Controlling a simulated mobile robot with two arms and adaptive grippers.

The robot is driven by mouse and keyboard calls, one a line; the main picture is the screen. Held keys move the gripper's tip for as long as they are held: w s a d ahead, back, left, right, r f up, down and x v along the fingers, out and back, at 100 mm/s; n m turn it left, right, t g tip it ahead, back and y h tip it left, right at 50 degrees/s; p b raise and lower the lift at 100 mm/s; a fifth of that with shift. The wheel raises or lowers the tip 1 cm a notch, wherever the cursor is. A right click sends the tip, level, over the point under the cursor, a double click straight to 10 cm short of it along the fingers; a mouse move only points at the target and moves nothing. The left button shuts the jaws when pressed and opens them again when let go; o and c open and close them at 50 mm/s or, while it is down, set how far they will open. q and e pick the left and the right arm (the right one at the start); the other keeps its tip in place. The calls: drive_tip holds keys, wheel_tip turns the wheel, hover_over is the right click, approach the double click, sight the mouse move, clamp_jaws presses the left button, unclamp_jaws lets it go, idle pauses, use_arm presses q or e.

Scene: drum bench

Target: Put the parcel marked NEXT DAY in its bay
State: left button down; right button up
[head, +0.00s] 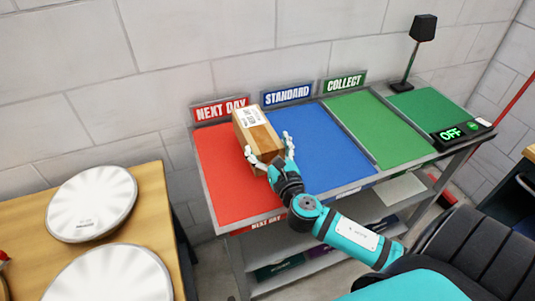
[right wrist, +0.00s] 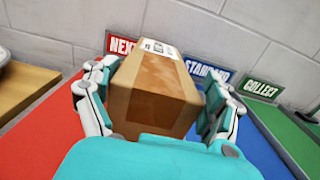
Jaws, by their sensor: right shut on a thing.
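A brown cardboard parcel (head: 258,138) with a white label on its top is held in my right gripper (head: 270,158). The label's print is too small to read. In the right wrist view the parcel (right wrist: 155,95) sits between both fingers of the right gripper (right wrist: 155,100). The parcel is over the border of the red NEXT DAY bay (head: 225,175) and the blue STANDARD bay (head: 320,150). I cannot tell whether it touches the surface. The red NEXT DAY sign (head: 221,109) stands behind the red bay. My left gripper is not in view.
The green COLLECT bay (head: 380,130) lies right of the blue one. A lamp (head: 422,30) and an OFF display (head: 452,134) are at the bench's right end. A wooden table (head: 150,215) with white drum-like discs (head: 90,203) stands at left. The red bay's front is clear.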

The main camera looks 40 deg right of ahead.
sight(268, 157)
drive_tip(key=shift+f+b, duration=0.35)
drive_tip(key=shift+f, duration=1.25)
drive_tip(key=o, duration=1.5)
drive_tip(key=shift+s+f, duration=0.1)
drive_tip(key=shift+f, duration=0.1)
drive_tip(key=b+v, duration=0.2)
drive_tip(key=v, duration=0.8)
drive_tip(key=shift+s+f+b, duration=0.15)
drive_tip(key=shift+s+b, duration=0.2)
drive_tip(key=shift+s+a, duration=0.2)
drive_tip(key=shift+s, duration=0.45)
